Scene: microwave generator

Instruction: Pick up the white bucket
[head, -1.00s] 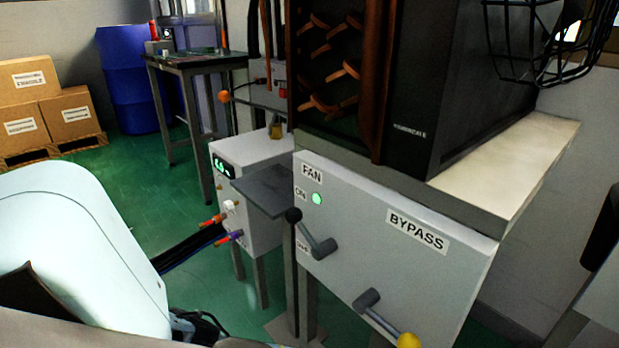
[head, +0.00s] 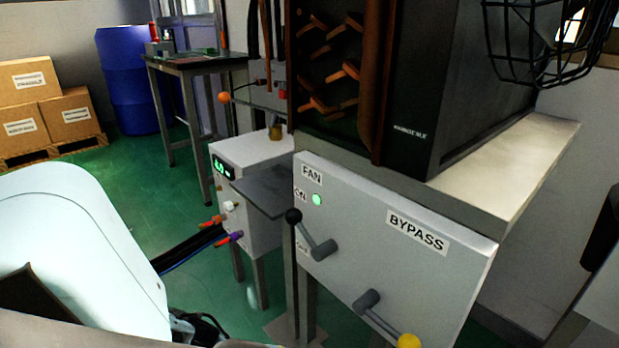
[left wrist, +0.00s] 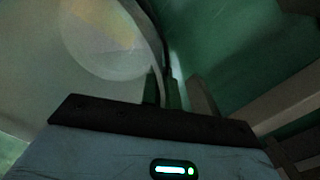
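No white bucket can be made out in the head view. In the left wrist view a large pale, curved object (left wrist: 95,75) with a lighter round patch fills the upper left; it may be the white bucket, but the picture is too dark to be sure. My left gripper (left wrist: 162,92) shows there with its two dark fingers close together, at the right-hand edge of this pale object. I cannot tell whether the fingers are shut on that edge or only beside it. Neither gripper shows in the head view, where my white arm covers the lower left.
A grey control panel (head: 360,265) with FAN and BYPASS levers stands at the centre right. A white box with a green display (head: 262,185) stands beside it. A blue barrel (head: 130,85) and cardboard boxes (head: 70,118) are at the back left. Green floor (head: 150,190) lies open between.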

